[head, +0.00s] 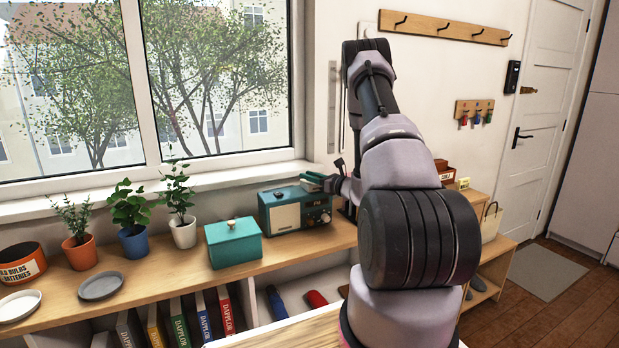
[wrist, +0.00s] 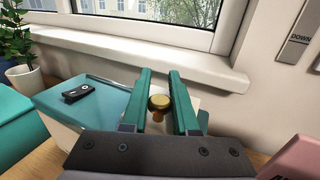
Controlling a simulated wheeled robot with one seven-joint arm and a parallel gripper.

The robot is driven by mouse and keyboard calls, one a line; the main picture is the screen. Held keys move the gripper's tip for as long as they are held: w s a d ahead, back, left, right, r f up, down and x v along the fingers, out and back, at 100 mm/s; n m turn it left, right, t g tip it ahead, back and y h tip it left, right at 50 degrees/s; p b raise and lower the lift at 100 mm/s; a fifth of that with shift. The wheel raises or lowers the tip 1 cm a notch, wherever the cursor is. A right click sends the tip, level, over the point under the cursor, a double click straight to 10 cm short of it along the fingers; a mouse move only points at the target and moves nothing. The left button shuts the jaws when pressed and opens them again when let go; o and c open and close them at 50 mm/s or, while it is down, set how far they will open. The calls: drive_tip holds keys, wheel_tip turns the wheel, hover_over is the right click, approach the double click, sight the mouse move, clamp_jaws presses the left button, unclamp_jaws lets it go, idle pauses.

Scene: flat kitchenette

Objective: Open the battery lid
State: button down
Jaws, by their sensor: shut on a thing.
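The teal radio (head: 294,208) with a cream front stands on the wooden counter below the window. Its teal top (wrist: 105,112) shows in the wrist view. My gripper (head: 313,180) is over the right part of the radio's top. In the wrist view, the two teal fingers of my gripper (wrist: 157,76) stand either side of a round brass knob (wrist: 159,103) and are shut on it. A pale patch shows beside the knob; whether it is the battery lid I cannot tell, as the fingers and palm hide much of it.
A teal box (head: 233,242) with a knob stands left of the radio, with potted plants (head: 182,214) beyond it. A small black object (wrist: 80,93) is on the radio's top. The window sill (wrist: 120,57) is close behind. A pink object (wrist: 293,158) is at lower right.

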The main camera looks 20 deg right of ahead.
drive_tip(key=shift+w+r, duration=0.1)
idle(0.4)
drive_tip(key=shift+w+r+m+g, duration=0.2)
drive_tip(key=shift+w+m+g, duration=0.1)
drive_tip(key=shift+g, duration=0.5)
drive_tip(key=shift+w+r+m+g+h, duration=0.25)
drive_tip(key=shift+w+g+h, duration=0.35)
drive_tip(key=shift+g, duration=0.5)
drive_tip(key=w+g, duration=0.1)
drive_tip(key=m+g, duration=0.1)
drive_tip(key=g, duration=0.1)
drive_tip(key=shift+w+h, duration=0.4)
drive_tip(key=w+g, duration=0.1)
drive_tip(key=g, duration=0.1)
drive_tip(key=w+f+m+g, duration=0.1)
drive_tip(key=g, duration=0.2)
drive_tip(key=shift+w+h, duration=0.2)
drive_tip(key=shift+h, duration=0.1)
drive_tip(key=shift+w+f+m+g, duration=0.3)
drive_tip(key=shift+f+g, duration=0.05)
drive_tip(key=shift+g, duration=0.6)
drive_tip(key=shift+w+f+m+g, duration=0.25)
drive_tip(key=shift+f+g, duration=0.1)
drive_tip(key=shift+g, duration=0.6)
drive_tip(key=shift+a, duration=0.1)
